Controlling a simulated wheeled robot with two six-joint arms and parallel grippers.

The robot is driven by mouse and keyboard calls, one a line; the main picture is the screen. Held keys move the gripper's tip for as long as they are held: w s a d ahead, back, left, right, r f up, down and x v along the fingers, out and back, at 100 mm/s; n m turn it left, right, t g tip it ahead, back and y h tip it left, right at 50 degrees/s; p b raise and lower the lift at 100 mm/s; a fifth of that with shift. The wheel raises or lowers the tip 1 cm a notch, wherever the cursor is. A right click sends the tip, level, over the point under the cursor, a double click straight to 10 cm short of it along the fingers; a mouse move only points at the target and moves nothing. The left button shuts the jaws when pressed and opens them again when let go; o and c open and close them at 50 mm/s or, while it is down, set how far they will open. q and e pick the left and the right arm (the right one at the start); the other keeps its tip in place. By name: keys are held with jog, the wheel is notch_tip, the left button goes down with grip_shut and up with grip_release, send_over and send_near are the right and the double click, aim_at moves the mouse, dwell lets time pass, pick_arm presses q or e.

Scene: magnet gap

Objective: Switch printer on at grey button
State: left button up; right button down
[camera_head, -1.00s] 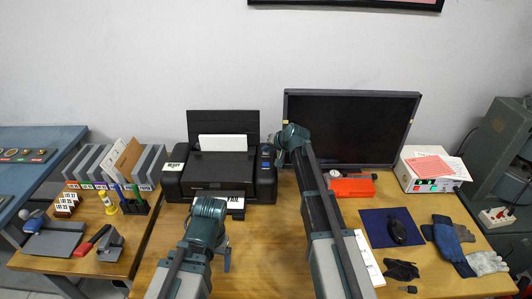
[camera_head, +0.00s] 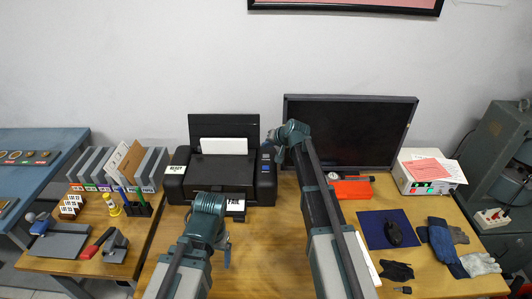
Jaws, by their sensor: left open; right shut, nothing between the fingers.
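The black printer (camera_head: 222,178) stands at the back of the wooden desk with white paper in its upright rear tray. A narrow panel with a small bluish display (camera_head: 266,157) is at its right end; I cannot make out the grey button. My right gripper (camera_head: 268,140) is shut and empty, pointing down-left at the rear of the printer's right end. I cannot tell whether it touches anything. My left gripper (camera_head: 226,252) is open and empty over the desk in front of the printer, partly hidden by its own wrist.
A dark monitor (camera_head: 352,130) stands behind my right arm. An orange-red device (camera_head: 352,188) lies below it. A white box (camera_head: 428,178) with lit indicators, a mouse (camera_head: 394,234) and gloves (camera_head: 440,243) are at the right.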

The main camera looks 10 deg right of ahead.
aim_at(267, 158)
notch_tip(267, 158, up, 3)
jog(key=shift+f+p, duration=0.1)
jog(key=shift+p, duration=0.95)
jog(key=s+a+f+n+g, duration=0.2)
jog(key=s+a, duration=0.2)
jog(key=s, duration=0.3)
jog(key=s+a+f+n+g+h, duration=0.15)
jog(key=s+a, duration=0.25)
jog(key=s, duration=0.4)
jog(key=s+a+f+n+g, duration=0.1)
jog(key=s+a+f+g, duration=0.1)
jog(key=s+a, duration=0.35)
jog(key=s+d+f+n+g+h, duration=0.1)
jog(key=s+d+n+g+h, duration=0.1)
jog(key=s, duration=1.7)
jog(key=shift+s+n+g+h, duration=0.35)
jog(key=shift+n+g+h, duration=0.3)
jog(key=shift+n+h, duration=0.15)
